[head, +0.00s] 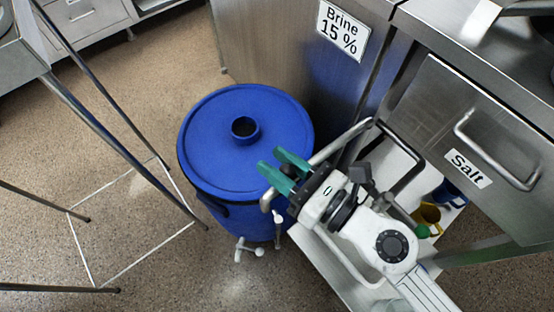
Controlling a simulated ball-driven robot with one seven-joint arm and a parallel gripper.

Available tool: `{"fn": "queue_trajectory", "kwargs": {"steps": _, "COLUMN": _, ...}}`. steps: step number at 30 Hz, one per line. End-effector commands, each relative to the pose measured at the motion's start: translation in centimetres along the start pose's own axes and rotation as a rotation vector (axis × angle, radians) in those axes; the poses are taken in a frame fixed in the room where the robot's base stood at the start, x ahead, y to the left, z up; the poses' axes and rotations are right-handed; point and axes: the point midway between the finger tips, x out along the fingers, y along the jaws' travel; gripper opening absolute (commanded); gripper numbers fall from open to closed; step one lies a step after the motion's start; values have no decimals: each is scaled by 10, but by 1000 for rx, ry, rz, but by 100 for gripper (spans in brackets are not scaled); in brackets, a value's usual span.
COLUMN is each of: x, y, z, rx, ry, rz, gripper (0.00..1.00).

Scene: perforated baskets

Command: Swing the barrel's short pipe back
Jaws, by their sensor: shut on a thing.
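The blue barrel (216,130) stands on the floor with its round lid on and a small raised opening (245,129) in the lid's middle. A short grey metal pipe (335,148) runs from beside the steel cabinet to the barrel's right rim, where its end bends down. My gripper (273,166), with green fingers, is at this pipe above the right part of the lid. Its fingers look closed around the pipe, though the contact is partly hidden. A white tap (246,250) sits low at the barrel's front.
A steel cabinet labelled "Brine 15 %" (343,30) stands behind the barrel. Thin metal legs (110,125) stand at left around a white floor outline (135,264). The floor between is clear.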

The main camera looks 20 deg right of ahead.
Motion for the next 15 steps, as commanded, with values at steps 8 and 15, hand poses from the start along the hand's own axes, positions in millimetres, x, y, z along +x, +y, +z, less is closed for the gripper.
{"fn": "queue_trajectory", "kwargs": {"steps": 8, "x": -2, "y": 1, "z": 0, "rx": 0, "ry": 2, "rz": 3, "gripper": 38}}
{"fn": "queue_trajectory", "kwargs": {"steps": 15, "x": -1, "y": 1, "z": 0, "rx": 0, "ry": 2, "rz": 1, "gripper": 58}}
